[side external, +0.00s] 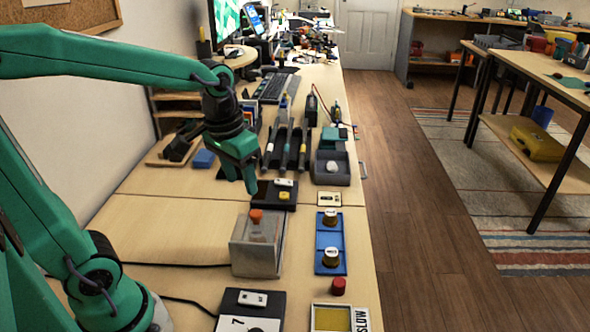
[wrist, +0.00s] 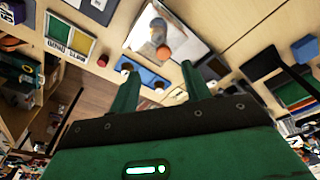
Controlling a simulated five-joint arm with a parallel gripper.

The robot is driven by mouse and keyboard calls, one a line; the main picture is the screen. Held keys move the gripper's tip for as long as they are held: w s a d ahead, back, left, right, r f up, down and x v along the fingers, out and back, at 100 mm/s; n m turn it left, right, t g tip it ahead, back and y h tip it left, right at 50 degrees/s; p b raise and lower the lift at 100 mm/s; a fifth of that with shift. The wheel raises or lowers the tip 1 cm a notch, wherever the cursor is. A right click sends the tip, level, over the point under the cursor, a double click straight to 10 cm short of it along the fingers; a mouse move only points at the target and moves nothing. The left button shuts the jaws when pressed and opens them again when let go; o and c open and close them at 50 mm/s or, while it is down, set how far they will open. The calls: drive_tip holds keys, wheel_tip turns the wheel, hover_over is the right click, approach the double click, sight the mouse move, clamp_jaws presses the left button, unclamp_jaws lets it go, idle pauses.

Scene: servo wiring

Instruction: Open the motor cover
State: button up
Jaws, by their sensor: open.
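The motor cover (side external: 262,228) is a clear, box-like cover with an orange knob (side external: 256,216) on top. It stands on the table below and nearer the camera than my gripper. What is inside is blurred. In the wrist view the cover (wrist: 150,20) is at the top centre and its orange knob (wrist: 164,52) shows beyond the fingertips. My gripper (side external: 241,180) is open and empty above the table, apart from the knob. Its two green fingers also show spread in the wrist view (wrist: 158,84).
A blue tray (side external: 328,243) with two round pieces and a red cap (side external: 338,286) lie right of the cover. A black base (side external: 225,304) marked 7 is in front. A small black plate (side external: 262,196) lies behind, near a grey bin (side external: 331,172). Cables run left across the table.

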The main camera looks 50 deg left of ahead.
sight(256, 212)
drive_tip(key=shift+n+g, duration=0.3)
drive_tip(key=shift+g, duration=0.6)
drive_tip(key=shift+w+a+f, duration=0.15)
drive_tip(key=shift+w+f, duration=0.6)
drive_tip(key=shift+w, duration=0.1)
drive_tip(key=shift+w+a+f, duration=0.15)
drive_tip(key=shift+w+f, duration=0.55)
drive_tip(key=shift+w, duration=0.1)
drive_tip(key=shift+f, duration=0.15)
drive_tip(key=shift+f, duration=3.75)
clamp_jaws()
